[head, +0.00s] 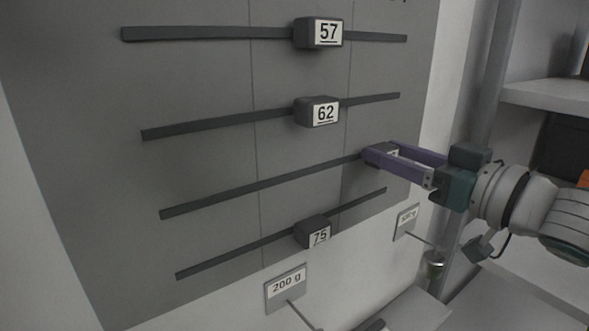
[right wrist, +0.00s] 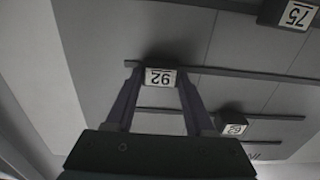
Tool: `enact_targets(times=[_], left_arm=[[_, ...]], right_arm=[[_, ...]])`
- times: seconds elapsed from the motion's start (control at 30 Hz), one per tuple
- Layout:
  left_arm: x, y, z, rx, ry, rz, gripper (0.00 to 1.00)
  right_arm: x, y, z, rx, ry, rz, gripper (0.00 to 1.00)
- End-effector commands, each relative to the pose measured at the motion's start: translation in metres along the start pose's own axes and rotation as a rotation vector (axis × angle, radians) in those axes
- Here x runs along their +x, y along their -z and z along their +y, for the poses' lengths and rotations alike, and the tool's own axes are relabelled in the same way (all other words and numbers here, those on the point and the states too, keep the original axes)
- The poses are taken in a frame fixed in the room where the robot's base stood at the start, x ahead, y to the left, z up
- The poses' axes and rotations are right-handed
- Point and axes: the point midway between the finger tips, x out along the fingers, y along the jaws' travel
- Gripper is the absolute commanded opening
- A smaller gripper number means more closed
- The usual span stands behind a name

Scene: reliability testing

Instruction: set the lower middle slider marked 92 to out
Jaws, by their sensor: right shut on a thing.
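The slider marked 92 (right wrist: 160,77) is a dark block with a white label, upside down in the right wrist view. In the head view its rail (head: 250,188) is the third one down, and the slider sits at the visible right end of this rail. My right gripper (head: 380,154) has its purple fingers on both sides of the slider and is shut on it. The fingers also show in the right wrist view (right wrist: 160,82). They hide most of the block in the head view. My left gripper is not in view.
Sliders marked 57 (head: 319,33), 62 (head: 317,111) and 75 (head: 314,232) sit on the neighbouring rails of the grey panel (head: 200,85). A 200 g sign (head: 286,288) and another small sign (head: 406,221) are below. Shelving (head: 548,94) stands at the right.

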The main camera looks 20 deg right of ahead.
Motion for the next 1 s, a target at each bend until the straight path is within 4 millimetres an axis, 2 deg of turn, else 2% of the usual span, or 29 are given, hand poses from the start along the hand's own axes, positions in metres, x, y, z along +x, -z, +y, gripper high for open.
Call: enact_targets(times=[0.1,0.4,0.43,0.7,1.0], left_arm=[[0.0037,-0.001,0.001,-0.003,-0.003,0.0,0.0],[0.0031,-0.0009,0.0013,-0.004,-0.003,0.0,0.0],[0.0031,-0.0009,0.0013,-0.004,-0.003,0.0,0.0],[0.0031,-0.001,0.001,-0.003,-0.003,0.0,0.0],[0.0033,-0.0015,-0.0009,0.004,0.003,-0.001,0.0]], right_arm=[[-0.0006,-0.0019,0.0117,-0.002,-0.004,-0.004,0.0],[-0.0011,-0.0015,0.0153,0.0,-0.009,-0.006,0.0],[-0.0012,-0.0015,0.0154,0.0,-0.01,-0.006,0.55],[-0.001,-0.001,0.0143,-0.001,-0.007,-0.005,0.85],[-0.0028,-0.0007,0.0129,0.0,-0.003,-0.002,0.85]])
